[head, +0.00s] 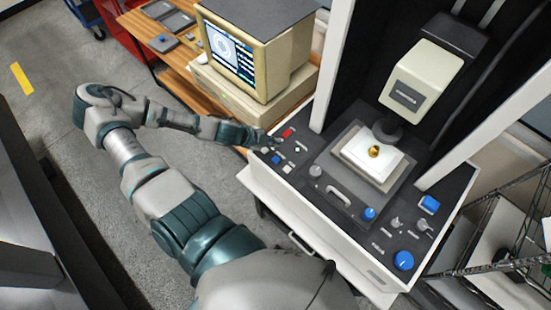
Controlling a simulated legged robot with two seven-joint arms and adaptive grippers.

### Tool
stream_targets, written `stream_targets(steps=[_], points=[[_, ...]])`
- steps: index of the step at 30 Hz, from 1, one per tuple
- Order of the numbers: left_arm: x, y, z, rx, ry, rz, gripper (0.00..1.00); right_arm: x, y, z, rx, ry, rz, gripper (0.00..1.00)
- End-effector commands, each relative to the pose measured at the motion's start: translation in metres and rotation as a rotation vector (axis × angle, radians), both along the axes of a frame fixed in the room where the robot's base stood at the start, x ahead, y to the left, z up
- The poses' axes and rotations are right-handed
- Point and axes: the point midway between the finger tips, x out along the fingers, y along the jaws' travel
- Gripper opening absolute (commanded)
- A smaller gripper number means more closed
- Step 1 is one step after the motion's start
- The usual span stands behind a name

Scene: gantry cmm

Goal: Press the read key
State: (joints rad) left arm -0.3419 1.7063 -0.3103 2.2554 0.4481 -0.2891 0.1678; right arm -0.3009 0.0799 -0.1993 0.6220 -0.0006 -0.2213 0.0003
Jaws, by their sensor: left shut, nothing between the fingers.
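My left arm reaches in from the left, and its gripper (264,141) is shut and empty at the left edge of the machine's dark control panel (330,212). It is beside a small group of keys that includes a red key (287,132), a blue key (276,159) and a white key (287,168). The labels are too small to read, so I cannot tell which is the read key. I cannot tell whether the fingertips touch a key. My right gripper is not in view.
A brass part (375,151) sits on a white block (350,150) under the measuring head (421,78). A blue button (429,205) and blue knob (403,260) lie at the panel's right. A beige computer monitor (243,62) stands behind my left gripper. A wire rack (500,262) is at right.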

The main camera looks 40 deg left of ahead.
Motion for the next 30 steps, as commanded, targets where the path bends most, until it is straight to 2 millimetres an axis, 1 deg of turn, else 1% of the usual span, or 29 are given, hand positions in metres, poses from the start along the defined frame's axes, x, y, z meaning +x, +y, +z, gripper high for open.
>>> stream_targets(steps=[5, 8, 15, 19, 24, 30], points=[[-0.001, -0.001, -0.014, 0.001, 0.001, 0.0, 0.0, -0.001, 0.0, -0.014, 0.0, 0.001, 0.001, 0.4], [-0.001, -0.001, -0.026, 0.001, 0.002, -0.001, 0.0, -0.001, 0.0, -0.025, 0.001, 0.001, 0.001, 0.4], [-0.001, -0.002, -0.062, 0.001, 0.002, -0.001, 0.0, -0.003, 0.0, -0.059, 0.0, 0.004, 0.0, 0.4], [-0.001, -0.001, -0.078, 0.001, 0.001, 0.0, 0.0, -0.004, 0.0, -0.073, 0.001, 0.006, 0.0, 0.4], [0.0, -0.001, -0.087, -0.001, 0.0, 0.001, 0.0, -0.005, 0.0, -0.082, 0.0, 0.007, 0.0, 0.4], [0.0, -0.001, -0.086, 0.001, 0.0, 0.001, 0.0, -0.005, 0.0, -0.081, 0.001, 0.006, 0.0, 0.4]])
